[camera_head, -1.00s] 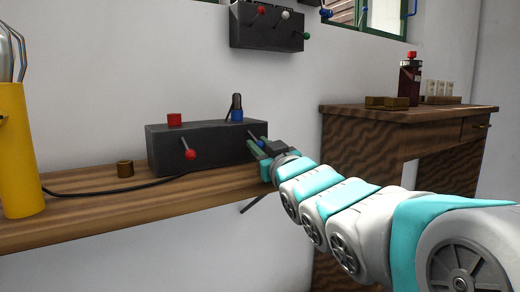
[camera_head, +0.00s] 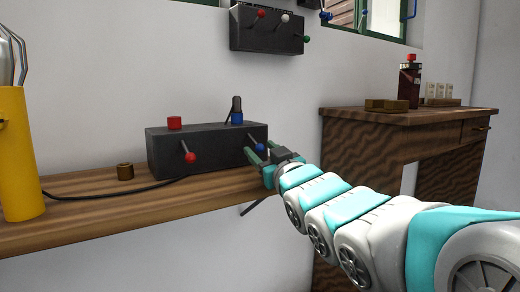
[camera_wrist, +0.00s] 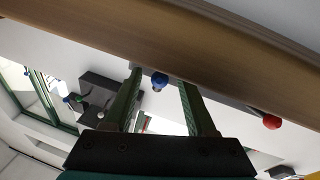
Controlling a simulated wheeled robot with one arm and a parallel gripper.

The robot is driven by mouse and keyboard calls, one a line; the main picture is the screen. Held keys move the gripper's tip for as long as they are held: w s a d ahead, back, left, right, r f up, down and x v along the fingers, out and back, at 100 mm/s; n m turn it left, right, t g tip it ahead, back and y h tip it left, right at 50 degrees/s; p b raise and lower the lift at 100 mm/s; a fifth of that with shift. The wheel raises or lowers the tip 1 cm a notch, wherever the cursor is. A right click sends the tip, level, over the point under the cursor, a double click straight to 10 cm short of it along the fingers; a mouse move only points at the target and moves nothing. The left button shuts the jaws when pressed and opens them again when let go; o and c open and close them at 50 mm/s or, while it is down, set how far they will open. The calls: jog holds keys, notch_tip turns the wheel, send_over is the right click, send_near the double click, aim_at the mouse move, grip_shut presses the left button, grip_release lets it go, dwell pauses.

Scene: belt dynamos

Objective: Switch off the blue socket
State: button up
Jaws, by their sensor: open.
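The blue socket (camera_head: 237,117) sits on top of a dark box on the shelf, with a dark bulb-like piece standing in it. A lever with a blue knob (camera_head: 260,147) sticks out of the box's front near its right end. My gripper (camera_head: 259,153) is open at that end, its green fingers on either side of the blue knob. In the wrist view the blue knob (camera_wrist: 159,80) shows between the fingertips, with gaps on both sides. No grip on it is visible.
The dark box (camera_head: 215,158) also has a red socket (camera_head: 174,123) and a red-knobbed lever (camera_head: 190,157). A wall panel (camera_head: 268,35) with several knobs hangs above. A wooden desk (camera_head: 400,118) stands right.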

jog(key=v, duration=0.5)
jog(key=shift+s+d+p, duration=0.2)
jog(key=shift+s+p, duration=0.05)
jog(key=shift+p, duration=0.05)
jog(key=shift+s+d+f, duration=0.1)
jog(key=shift+s+f, duration=0.1)
jog(key=shift+s, duration=0.15)
